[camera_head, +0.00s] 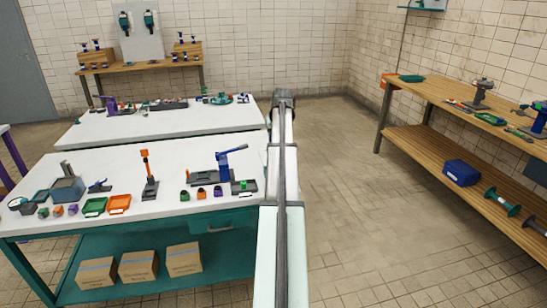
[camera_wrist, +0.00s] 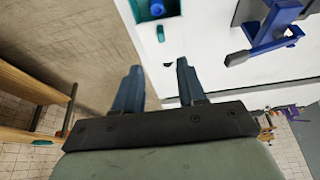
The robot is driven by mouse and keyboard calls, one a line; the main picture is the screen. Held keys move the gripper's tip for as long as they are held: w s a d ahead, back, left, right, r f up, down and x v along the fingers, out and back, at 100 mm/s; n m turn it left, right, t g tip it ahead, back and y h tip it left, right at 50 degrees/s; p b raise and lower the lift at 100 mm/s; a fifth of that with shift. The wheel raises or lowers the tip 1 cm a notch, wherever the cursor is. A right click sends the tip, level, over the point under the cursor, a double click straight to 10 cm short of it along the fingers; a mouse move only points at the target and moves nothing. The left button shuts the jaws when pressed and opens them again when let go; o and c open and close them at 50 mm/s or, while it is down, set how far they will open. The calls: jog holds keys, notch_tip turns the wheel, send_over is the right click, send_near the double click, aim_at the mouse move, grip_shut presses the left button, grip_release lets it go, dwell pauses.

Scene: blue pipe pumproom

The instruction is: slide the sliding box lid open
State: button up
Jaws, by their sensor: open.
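I cannot clearly make out a sliding box lid. One candidate is a small dark grey box (camera_head: 243,187) with a green part on top, at the right end of the near white table. Another is a blue-grey box (camera_head: 67,190) at that table's left. In the wrist view a teal box-like thing (camera_wrist: 134,14) with a blue part inside is cut off by the top edge. My gripper (camera_wrist: 158,64) is open with nothing between its fingers, pointing toward the table's edge, apart from the teal thing. In the head view my arm hides the fingers.
The near white table (camera_head: 130,168) holds a blue lever tool (camera_head: 228,163), an orange-topped tool (camera_head: 149,175), and green and orange trays (camera_head: 119,203). A second white table (camera_head: 160,122) stands behind. A wooden bench (camera_head: 460,105) is at the right. Open floor lies between.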

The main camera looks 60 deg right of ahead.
jog(key=x, duration=1.3)
grip_shut()
dwell(0.5)
